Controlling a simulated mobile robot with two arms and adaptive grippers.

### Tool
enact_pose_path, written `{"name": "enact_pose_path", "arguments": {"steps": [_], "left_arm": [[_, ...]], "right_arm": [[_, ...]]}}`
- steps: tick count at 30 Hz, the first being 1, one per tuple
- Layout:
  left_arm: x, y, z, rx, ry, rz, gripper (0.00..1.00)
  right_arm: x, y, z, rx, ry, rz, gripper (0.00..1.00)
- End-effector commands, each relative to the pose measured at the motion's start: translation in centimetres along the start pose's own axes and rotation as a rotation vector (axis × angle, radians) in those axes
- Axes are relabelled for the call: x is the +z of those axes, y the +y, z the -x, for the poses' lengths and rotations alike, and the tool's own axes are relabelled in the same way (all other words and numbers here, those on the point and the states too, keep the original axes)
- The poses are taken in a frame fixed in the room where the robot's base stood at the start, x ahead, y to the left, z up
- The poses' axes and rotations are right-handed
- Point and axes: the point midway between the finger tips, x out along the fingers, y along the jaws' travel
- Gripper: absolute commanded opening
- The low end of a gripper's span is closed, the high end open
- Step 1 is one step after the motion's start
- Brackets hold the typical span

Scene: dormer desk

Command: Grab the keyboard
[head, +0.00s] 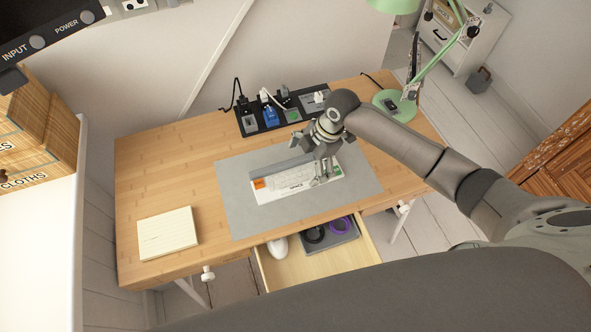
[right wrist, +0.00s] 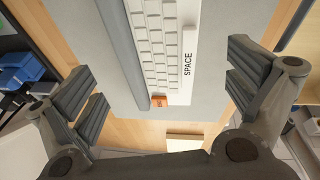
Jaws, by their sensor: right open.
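The keyboard (head: 282,186) is white with an orange key at its left end and a green one at its right. It lies on the grey desk mat (head: 240,215) in the middle of the wooden desk. In the right wrist view the keyboard (right wrist: 165,45) runs between the spread fingers, with its SPACE key and orange corner showing. My right gripper (head: 322,180) is open over the keyboard's right half and hides part of it. I cannot tell how far above the keys the fingertips are. My left gripper is not in view.
A dark power strip (head: 262,122) with several plugs lies behind the mat. A green lamp (head: 392,102) stands at the back right. A notepad (head: 166,233) lies at the front left. A drawer (head: 290,272) is open at the front, holding a mouse (head: 278,247) and coiled cables.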

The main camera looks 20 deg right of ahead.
Motion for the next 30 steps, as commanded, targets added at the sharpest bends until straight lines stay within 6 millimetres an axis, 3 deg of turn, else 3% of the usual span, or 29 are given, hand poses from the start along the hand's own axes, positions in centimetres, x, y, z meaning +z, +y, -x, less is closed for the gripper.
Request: {"name": "enact_pose_path", "arguments": {"steps": [5,15,23,30], "left_arm": [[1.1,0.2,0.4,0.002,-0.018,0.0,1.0],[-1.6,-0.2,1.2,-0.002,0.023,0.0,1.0],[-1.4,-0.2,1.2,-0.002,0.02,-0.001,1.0],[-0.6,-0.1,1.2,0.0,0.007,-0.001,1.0]], "right_arm": [[-0.3,0.1,-1.1,0.0,0.002,-0.001,1.0],[-0.7,0.1,-5.4,0.0,0.0,-0.002,1.0],[-0.6,0.1,-5.7,0.002,-0.001,0.0,1.0],[-0.6,0.2,-5.7,0.002,-0.001,0.0,0.73]]}}
